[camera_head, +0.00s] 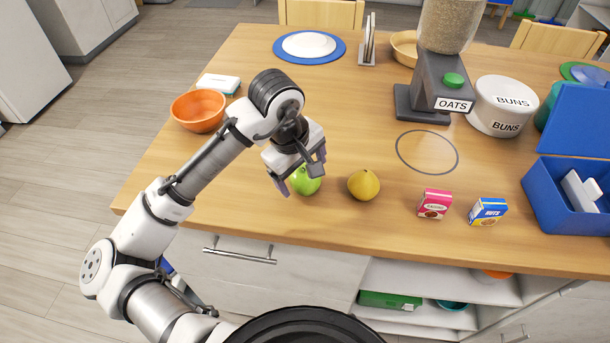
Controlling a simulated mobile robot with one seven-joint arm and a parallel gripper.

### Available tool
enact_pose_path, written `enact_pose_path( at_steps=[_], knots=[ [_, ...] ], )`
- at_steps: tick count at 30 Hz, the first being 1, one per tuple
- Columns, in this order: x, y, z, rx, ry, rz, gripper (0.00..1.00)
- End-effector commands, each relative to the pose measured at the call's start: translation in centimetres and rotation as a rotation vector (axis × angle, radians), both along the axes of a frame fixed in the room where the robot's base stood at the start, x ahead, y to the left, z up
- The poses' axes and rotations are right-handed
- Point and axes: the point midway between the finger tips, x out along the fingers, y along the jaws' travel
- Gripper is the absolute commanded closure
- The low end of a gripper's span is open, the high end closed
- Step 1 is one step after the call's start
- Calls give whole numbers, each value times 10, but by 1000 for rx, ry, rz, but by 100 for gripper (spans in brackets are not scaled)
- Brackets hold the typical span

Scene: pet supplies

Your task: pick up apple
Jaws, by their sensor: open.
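A green apple (305,183) sits on the wooden table near its front edge. My gripper (300,183) is open and reaches down over the apple from above. Its fingers appear to be on either side of the apple and partly hide its top. I cannot tell whether the fingers touch it. A yellow, pear-like fruit (363,185) sits on the table just to the right of the apple, apart from it.
An orange bowl (199,111) stands left of my arm. Right of the yellow fruit stand a pink box (434,204) and a blue nuts box (487,212). An oats dispenser (438,88), a white buns container (503,105) and a blue box (570,200) stand further right.

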Motion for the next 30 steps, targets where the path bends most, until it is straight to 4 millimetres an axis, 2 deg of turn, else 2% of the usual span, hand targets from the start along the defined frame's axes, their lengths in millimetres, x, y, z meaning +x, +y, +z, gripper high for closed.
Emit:
enact_pose_path(
  at_steps=[4,12,24,30],
  knots=[
    [2,-3,-15,1,2,1,16],
    [3,-3,-19,0,0,1,16],
    [2,-3,-18,0,0,0,67],
    [3,-3,-18,0,0,0,68]
  ],
)
